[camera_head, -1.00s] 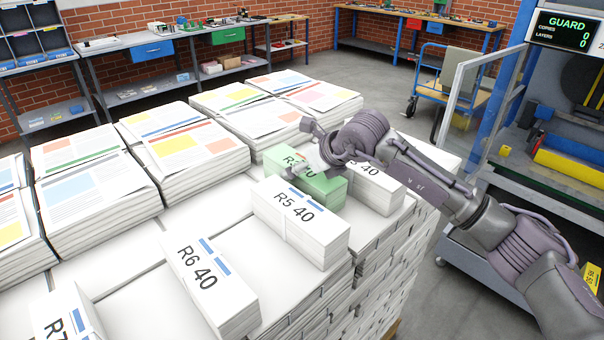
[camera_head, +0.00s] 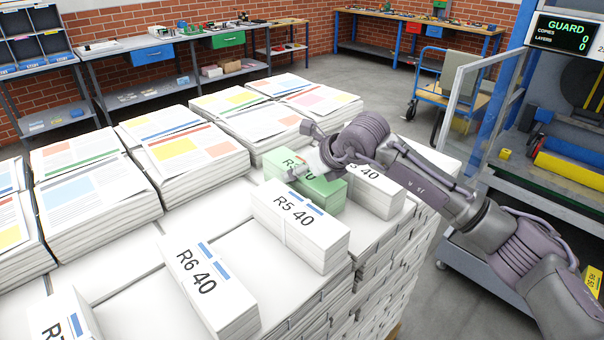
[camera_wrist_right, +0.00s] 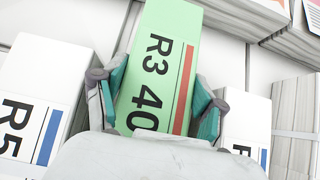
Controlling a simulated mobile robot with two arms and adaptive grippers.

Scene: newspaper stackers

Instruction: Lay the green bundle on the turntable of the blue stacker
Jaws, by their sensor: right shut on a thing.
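The green bundle (camera_head: 322,192), labelled R3 40, lies on the pallet stack between two white bundles; it also shows in the wrist view (camera_wrist_right: 158,50). My right gripper (camera_wrist_right: 160,86) is shut on the green bundle, with a teal-padded finger against each long side. In the head view my right gripper (camera_head: 303,152) hides part of the bundle's top and label. A machine with blue posts (camera_head: 508,85) and a GUARD display (camera_head: 563,33) stands at the right edge, probably the blue stacker. I cannot make out its turntable. My left gripper is not in view.
White bundle R5 40 (camera_head: 300,225) lies close in front of the green one, and another white bundle (camera_head: 378,190) close behind. White bundle R6 40 (camera_head: 208,285) is nearer. Newspaper piles (camera_head: 190,155) stand to the left. Grey floor (camera_head: 455,310) separates the pallet and machine.

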